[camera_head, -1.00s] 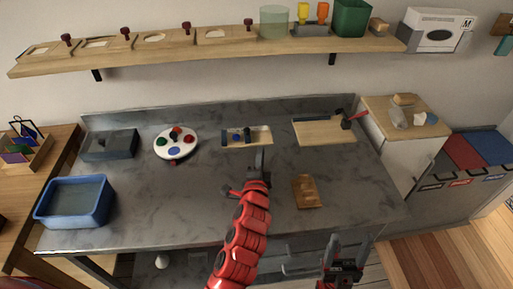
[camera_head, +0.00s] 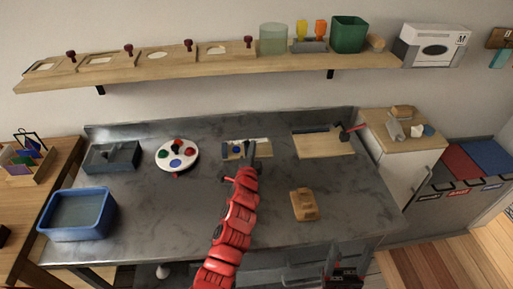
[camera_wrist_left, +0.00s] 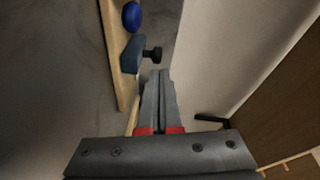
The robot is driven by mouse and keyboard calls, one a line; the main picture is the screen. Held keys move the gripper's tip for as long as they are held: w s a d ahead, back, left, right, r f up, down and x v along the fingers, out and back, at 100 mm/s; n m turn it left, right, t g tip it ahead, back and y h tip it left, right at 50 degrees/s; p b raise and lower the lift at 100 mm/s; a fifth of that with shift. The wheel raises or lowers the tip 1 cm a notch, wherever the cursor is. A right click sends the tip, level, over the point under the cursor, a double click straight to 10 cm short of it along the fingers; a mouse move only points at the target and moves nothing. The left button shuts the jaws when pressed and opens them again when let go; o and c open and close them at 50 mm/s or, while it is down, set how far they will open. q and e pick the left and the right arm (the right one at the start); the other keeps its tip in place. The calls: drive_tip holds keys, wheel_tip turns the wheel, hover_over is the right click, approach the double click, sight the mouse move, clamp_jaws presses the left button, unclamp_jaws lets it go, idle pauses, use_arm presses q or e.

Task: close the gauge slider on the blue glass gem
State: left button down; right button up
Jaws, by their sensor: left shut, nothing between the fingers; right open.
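The gauge is a pale wooden board (camera_head: 262,142) at the back middle of the grey bench. The blue glass gem (camera_head: 237,150) lies on it and also shows in the left wrist view (camera_wrist_left: 131,16). In that view the dark blue slider (camera_wrist_left: 130,56), with a black knob (camera_wrist_left: 153,53), stands just below the gem; I cannot tell whether they touch. My left gripper (camera_wrist_left: 160,75) is shut and empty, its tips close to the knob; contact is unclear. In the head view it (camera_head: 251,150) partly covers the gauge's right part. My right gripper (camera_head: 343,270) is open and empty at the bottom edge.
A white round palette (camera_head: 163,145) with coloured spots sits left of the gauge. A wooden board (camera_head: 325,145) lies to the right, and a wooden block (camera_head: 304,204) nearer the front. A blue tub (camera_head: 77,230) stands at the left. The bench between tub and arm is clear.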

use_arm(q)
drive_tip(key=shift+s+a+r+p, duration=0.1)
drive_tip(key=shift+a+r+p, duration=0.05)
drive_tip(key=shift+a+p, duration=0.25)
drive_tip(key=shift+s+a+p, duration=0.25)
drive_tip(key=shift+a+p, duration=0.35)
drive_tip(key=shift+a, duration=0.45)
